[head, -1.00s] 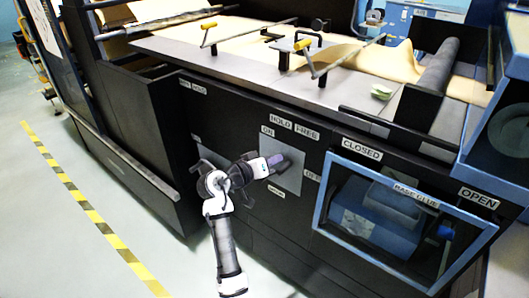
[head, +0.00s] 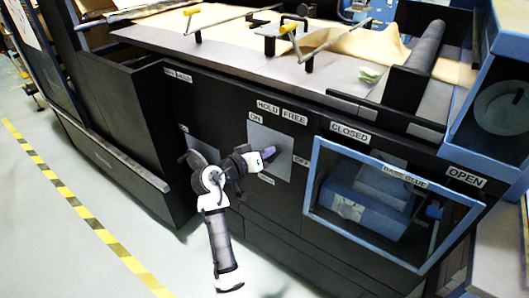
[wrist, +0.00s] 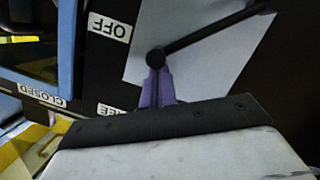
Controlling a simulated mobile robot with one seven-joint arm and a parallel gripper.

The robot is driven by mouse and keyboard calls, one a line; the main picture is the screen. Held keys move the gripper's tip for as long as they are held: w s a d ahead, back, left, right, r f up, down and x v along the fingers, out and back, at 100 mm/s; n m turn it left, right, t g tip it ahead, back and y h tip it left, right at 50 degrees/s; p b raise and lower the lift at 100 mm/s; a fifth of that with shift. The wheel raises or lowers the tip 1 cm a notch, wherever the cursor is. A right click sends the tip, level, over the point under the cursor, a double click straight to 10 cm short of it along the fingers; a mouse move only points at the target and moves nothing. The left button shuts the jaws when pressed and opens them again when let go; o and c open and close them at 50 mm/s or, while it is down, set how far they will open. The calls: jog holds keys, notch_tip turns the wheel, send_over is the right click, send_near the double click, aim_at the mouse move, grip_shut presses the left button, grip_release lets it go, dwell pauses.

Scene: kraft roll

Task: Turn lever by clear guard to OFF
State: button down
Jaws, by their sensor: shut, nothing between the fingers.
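The lever (wrist: 215,33) is a thin dark bar on a round hub, in front of a pale grey plate (wrist: 190,60). In the wrist view the bar slants to the upper right, away from the OFF label (wrist: 108,25). My gripper (wrist: 157,75) has purple fingers, closed together, with their tips at or just in front of the hub; I cannot tell if they touch it. In the head view my gripper (head: 270,153) is over the plate (head: 282,140), left of the OFF label (head: 301,161), and the lever is not distinct. The clear guard (head: 312,185) is a blue-framed window right of the plate.
HOLD and FREE labels (head: 281,112) sit above the plate, and an ON label (head: 254,116) at its upper left. Another plate (head: 208,150) is partly behind my arm. A worktop (head: 230,55) with rods and brown paper lies above. The floor at left is clear.

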jog(key=shift+s+d+f+m+t+y+b, duration=0.15)
jog(key=shift+s+d+f+m+y+b, duration=0.2)
jog(key=shift+d+f+m+b, duration=0.55)
jog(key=shift+s+d+f+m+t+y+b, duration=0.1)
jog(key=shift+s+d+f+m+b, duration=0.3)
jog(key=shift+b, duration=0.85)
jog(key=shift+s+d+f+m+t+y+b, duration=0.2)
jog(key=shift+s+d+f+m+b, duration=0.35)
jog(key=shift+f+b, duration=0.45)
jog(key=shift+a, duration=0.1)
jog(key=shift+w, duration=0.1)
